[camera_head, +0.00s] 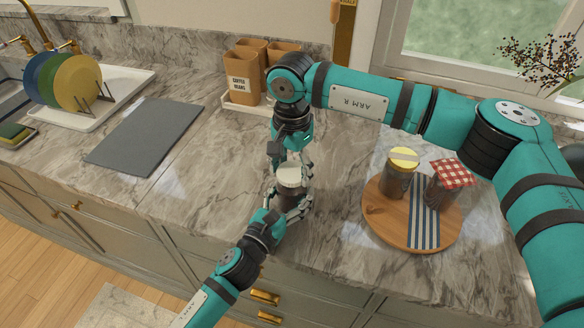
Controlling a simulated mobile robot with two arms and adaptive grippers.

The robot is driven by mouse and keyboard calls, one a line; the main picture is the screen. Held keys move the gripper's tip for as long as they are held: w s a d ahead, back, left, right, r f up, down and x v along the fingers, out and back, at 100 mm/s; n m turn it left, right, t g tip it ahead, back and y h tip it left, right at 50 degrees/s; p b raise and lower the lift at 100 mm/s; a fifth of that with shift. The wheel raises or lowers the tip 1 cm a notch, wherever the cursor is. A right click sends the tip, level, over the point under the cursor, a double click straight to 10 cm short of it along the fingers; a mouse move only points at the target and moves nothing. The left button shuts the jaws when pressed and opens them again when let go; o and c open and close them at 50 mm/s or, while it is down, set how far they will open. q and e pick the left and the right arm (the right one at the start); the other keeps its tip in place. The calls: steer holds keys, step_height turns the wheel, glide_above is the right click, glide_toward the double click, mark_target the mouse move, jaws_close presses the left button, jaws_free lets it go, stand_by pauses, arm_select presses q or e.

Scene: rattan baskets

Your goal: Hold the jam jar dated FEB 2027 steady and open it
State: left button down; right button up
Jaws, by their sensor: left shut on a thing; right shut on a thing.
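A jar with a white lid (290,176) and a dark body (286,201) stands upright near the counter's front edge. My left gripper (291,208) comes from below and is shut on the jar's body. My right gripper (291,170) points down from above and is shut on the white lid. The fingers hide part of the jar, and no date can be read on it. A jar with a yellow lid (397,184) and a jar with a red checked cover (446,192) stand on a round wooden board (380,218) at the right; no dates are readable there.
A striped cloth (424,222) lies on the board. Canisters (241,88) stand behind my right gripper. A grey mat (147,136), a plate rack with plates (79,82) and a sponge (13,131) are at the left. The marble counter (200,170) is clear between mat and jar.

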mark_target(292, 172)
steer(key=shift+r, duration=0.85)
steer(key=shift+r, duration=0.1)
steer(key=shift+r, duration=1.9)
arm_select(q)
steer(key=shift+c, duration=0.4)
jaws_free()
steer(key=v, duration=1.2)
